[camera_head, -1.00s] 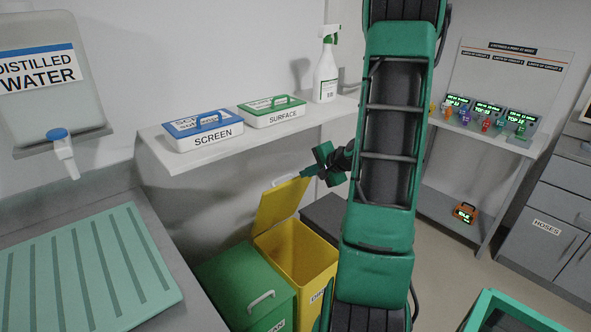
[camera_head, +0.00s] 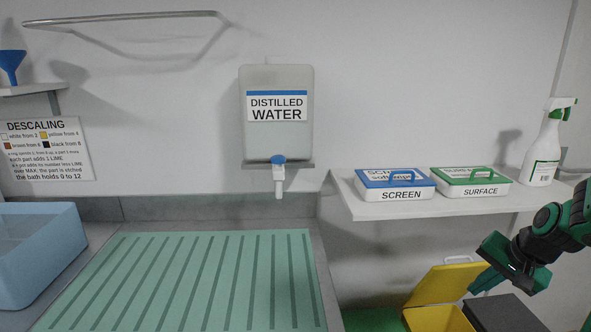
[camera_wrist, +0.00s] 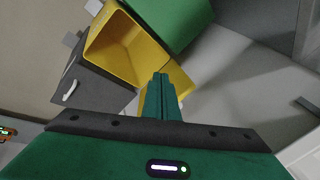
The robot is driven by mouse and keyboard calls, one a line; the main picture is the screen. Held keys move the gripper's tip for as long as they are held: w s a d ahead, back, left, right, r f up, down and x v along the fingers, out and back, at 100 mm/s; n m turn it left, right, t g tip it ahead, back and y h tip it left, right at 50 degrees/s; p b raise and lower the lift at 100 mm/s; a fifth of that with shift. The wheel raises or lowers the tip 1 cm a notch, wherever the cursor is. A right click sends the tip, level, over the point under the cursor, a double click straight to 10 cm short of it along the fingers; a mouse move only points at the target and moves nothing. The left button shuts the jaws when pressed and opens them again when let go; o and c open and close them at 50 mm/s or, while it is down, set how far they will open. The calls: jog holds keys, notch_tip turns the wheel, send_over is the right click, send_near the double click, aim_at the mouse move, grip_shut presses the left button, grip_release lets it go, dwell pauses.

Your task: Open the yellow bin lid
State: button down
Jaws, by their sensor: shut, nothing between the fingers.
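The yellow bin (camera_head: 437,318) stands at the lower right of the head view, cut off by the bottom edge. Its yellow lid (camera_head: 446,284) is raised and tilted back, with a pale handle at its top edge. In the wrist view the bin's open mouth and empty-looking inside (camera_wrist: 128,48) show. My gripper (camera_head: 474,289) is shut and empty beside the lid's right edge. In the wrist view its fingertips (camera_wrist: 161,76) lie in front of part of the lid (camera_wrist: 181,87); I cannot tell whether they touch it.
A green bin (camera_wrist: 175,18) stands on one side of the yellow bin and a dark grey one (camera_wrist: 90,80) on the other. Above is a white shelf (camera_head: 350,192) with the SCREEN box (camera_head: 395,185), SURFACE box (camera_head: 470,184) and a spray bottle (camera_head: 545,150). The draining mat (camera_head: 190,280) is clear.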

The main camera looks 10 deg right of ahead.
jog(key=c, duration=2.2)
grip_release()
jog(key=s+a+r+n+g, duration=0.2)
jog(key=s+a, duration=0.2)
jog(key=s, duration=0.5)
jog(key=s+a+r+n+g, duration=0.2)
jog(key=s+a+r+g, duration=0.1)
jog(key=s, duration=0.6)
jog(key=shift+a+r+n, duration=0.35)
jog(key=shift+a+n, duration=0.05)
jog(key=shift+a, duration=0.5)
jog(key=o, duration=0.4)
jog(key=shift+s, duration=0.15)
jog(key=shift+c, duration=0.2)
jog(key=shift+a, duration=0.1)
